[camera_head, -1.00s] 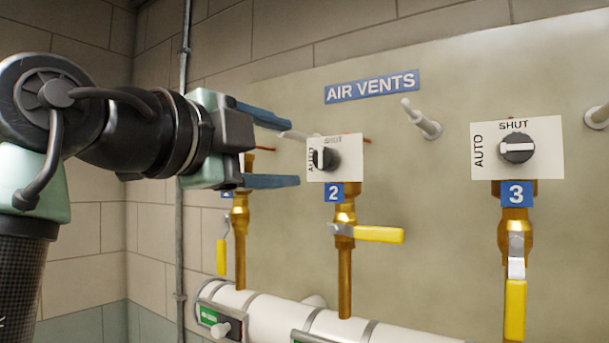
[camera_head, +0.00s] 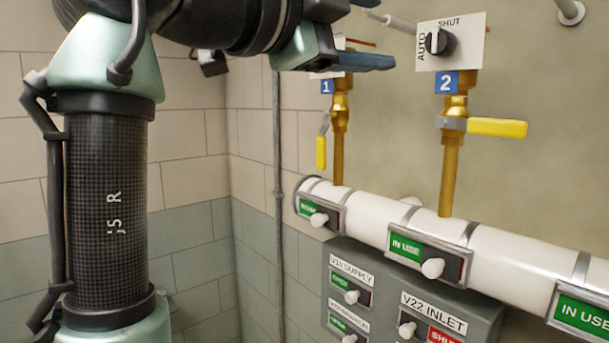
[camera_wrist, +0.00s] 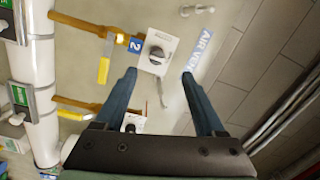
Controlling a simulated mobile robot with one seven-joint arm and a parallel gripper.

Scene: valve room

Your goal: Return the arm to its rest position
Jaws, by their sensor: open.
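My gripper (camera_head: 362,33) is at the top of the head view, with its blue fingers pointing right. The upper finger is partly cut off by the frame edge. In the wrist view my gripper (camera_wrist: 162,82) shows two blue fingers spread apart with nothing between them touching. Valve 2's white plate with a black knob (camera_head: 437,42) is to the right of the fingers, apart from them. The same plate (camera_wrist: 157,50) shows beyond the fingertips in the wrist view. My arm fills the left of the head view.
A white pipe (camera_head: 500,262) with sliding tags runs along the wall below. Brass valves with yellow handles (camera_head: 497,127) stand out from it. A grey box (camera_head: 385,268) with V22 INLET and supply switches sits lower. Tiled wall (camera_head: 195,250) lies behind my arm.

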